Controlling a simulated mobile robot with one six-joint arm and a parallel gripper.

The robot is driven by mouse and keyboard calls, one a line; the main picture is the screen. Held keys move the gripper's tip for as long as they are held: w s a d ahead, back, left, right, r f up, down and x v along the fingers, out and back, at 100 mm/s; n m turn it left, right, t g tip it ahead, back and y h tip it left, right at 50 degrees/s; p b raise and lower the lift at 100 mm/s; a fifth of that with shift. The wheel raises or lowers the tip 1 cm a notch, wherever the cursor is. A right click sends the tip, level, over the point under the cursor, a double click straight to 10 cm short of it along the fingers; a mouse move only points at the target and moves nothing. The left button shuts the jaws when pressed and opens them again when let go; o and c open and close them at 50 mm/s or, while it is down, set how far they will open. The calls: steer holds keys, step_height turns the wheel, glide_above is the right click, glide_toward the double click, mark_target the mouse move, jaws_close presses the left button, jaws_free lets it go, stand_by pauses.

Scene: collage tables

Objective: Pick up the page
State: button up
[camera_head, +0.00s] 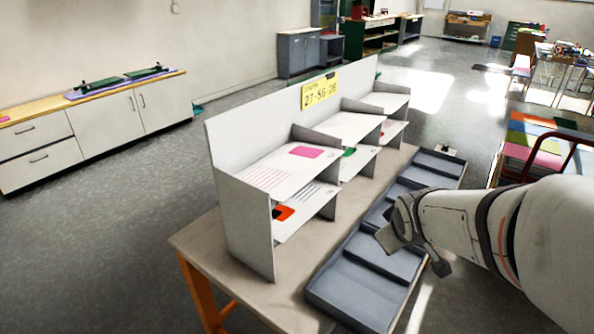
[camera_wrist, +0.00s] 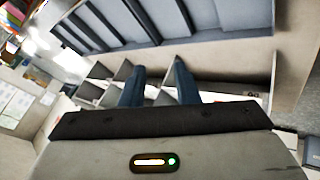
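A white two-level rack (camera_head: 246,231) stands on the table. Its upper near shelf carries a white surface with red stripes (camera_head: 268,178) and a pink patch (camera_head: 306,152). The lower near shelf shows an orange and black piece (camera_head: 283,212) and dark stripes (camera_head: 310,196). I cannot tell which of these is the page, or whether they are separate sheets. My gripper (camera_head: 415,250) is over the grey tray, right of the rack and apart from it. In the wrist view its two blue-grey fingers (camera_wrist: 158,84) stand apart with nothing seen between them.
A grey divided tray (camera_head: 345,298) lies along the right side of the table (camera_head: 206,246); it also shows in the wrist view (camera_wrist: 205,18). The rack's tall back panel bears a yellow sign (camera_head: 320,90). White cabinets (camera_head: 105,128) stand left. A colourful shelf unit (camera_head: 530,150) stands right.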

steer(key=w+a+f+n+t+y+b, duration=0.25)
steer(key=w+f+n+t, duration=0.2)
steer(key=w+n, duration=0.6)
steer(key=n+y+b, duration=0.2)
steer(key=n+y, duration=0.7)
steer(key=y, duration=0.1)
glide_toward(315, 212)
steer(key=x, duration=0.3)
steer(key=shift+t, duration=0.25)
steer(key=p+x, duration=0.1)
steer(key=x, duration=0.2)
steer(key=p+x, duration=0.1)
steer(key=x, duration=0.3)
steer(key=shift+s+f, duration=0.1)
steer(key=shift+f, duration=0.1)
jaws_close()
